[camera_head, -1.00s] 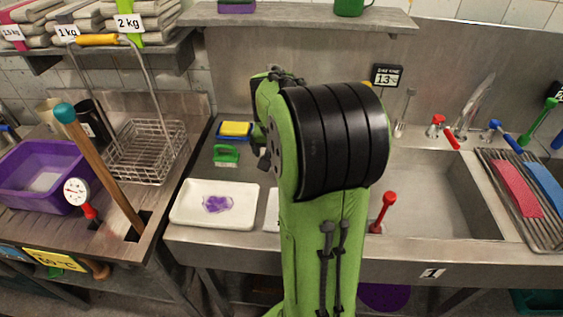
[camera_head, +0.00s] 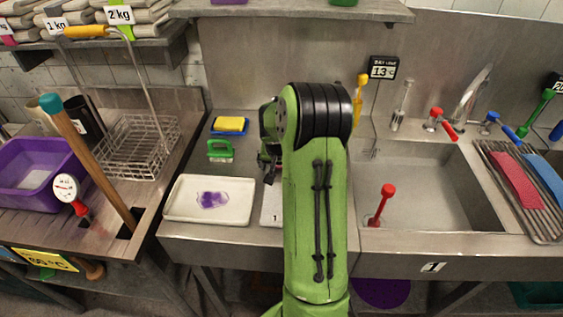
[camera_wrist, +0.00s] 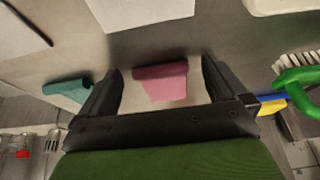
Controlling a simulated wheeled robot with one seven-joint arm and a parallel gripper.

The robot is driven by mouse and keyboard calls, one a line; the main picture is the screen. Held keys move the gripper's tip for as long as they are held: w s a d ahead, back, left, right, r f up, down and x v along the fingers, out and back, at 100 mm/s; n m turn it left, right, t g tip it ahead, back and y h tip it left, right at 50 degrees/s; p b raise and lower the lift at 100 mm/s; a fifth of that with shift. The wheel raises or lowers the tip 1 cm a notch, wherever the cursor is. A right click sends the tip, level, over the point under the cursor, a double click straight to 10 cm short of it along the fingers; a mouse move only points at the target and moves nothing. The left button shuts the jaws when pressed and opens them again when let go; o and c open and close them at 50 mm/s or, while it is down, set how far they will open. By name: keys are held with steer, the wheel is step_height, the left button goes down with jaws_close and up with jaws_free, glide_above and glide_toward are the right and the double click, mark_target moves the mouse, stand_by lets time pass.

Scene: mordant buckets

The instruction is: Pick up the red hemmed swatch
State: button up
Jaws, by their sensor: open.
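A pinkish-red swatch (camera_wrist: 160,83) with a thicker band along its upper edge lies on the metal counter in the wrist view. My gripper (camera_wrist: 162,70) is open, with one dark finger on each side of the swatch; I cannot tell their height above it. A teal swatch (camera_wrist: 68,88) lies to the left, just outside the left finger. In the head view my gripper (camera_head: 269,168) hangs over the counter left of the sink, and my arm hides the swatch there. Another red cloth (camera_head: 515,180) lies on the rack at the right, beside a blue cloth (camera_head: 546,184).
A white tray (camera_head: 178,211) with a purple patch stands left of my gripper. A green brush (camera_head: 220,150) and a yellow-and-blue sponge (camera_head: 230,125) lie behind it. A pale card (camera_wrist: 140,10) lies near the red swatch. The sink (camera_head: 425,195) with a red-handled tool (camera_head: 387,191) is right.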

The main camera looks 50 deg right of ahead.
steer(key=shift+c, duration=0.2)
steer(key=shift+r, duration=0.15)
steer(key=c, duration=1.1)
